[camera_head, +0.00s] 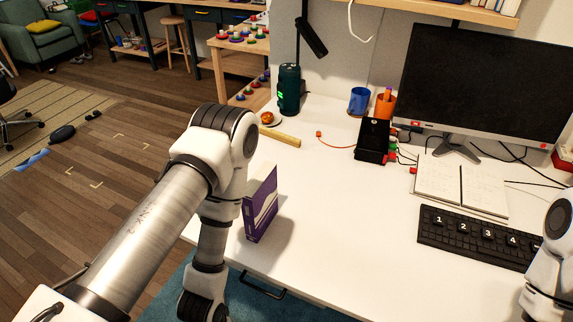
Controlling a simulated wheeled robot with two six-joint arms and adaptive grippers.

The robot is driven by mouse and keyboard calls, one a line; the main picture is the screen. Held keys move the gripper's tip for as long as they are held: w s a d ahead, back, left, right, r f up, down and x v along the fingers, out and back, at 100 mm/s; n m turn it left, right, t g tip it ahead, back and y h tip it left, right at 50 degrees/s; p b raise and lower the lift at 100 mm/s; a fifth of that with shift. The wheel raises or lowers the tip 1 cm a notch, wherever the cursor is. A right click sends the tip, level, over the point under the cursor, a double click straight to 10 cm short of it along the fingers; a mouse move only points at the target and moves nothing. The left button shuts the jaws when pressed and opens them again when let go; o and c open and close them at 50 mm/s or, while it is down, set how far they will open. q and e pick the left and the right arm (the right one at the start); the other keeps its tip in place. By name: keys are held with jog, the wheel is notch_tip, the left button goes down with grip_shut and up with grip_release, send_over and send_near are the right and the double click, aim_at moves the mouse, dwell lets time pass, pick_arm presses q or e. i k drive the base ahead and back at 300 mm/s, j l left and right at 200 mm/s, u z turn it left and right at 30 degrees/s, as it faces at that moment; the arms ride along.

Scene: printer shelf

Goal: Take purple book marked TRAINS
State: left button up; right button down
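A purple book (262,207) with pale markings stands upright near the front left edge of the white desk (340,255). Its lettering is too small to read. My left arm comes in from the left and bends downward just left of the book, covering part of the desk edge there. My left gripper is out of view, beyond the bottom of the picture or hidden by the arm. Part of my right arm shows at the right edge, beside the keyboard; its gripper is out of view.
A keyboard (478,238), an open notebook (438,185), a monitor (485,85) and a black device (372,141) stand to the right and back. A ruler (280,136), a dark green cylinder (289,90) and a blue cup (359,101) are behind. The desk right of the book is clear.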

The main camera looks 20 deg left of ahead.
aim_at(260, 207)
jog(key=u, duration=0.9)
jog(key=i, duration=0.05)
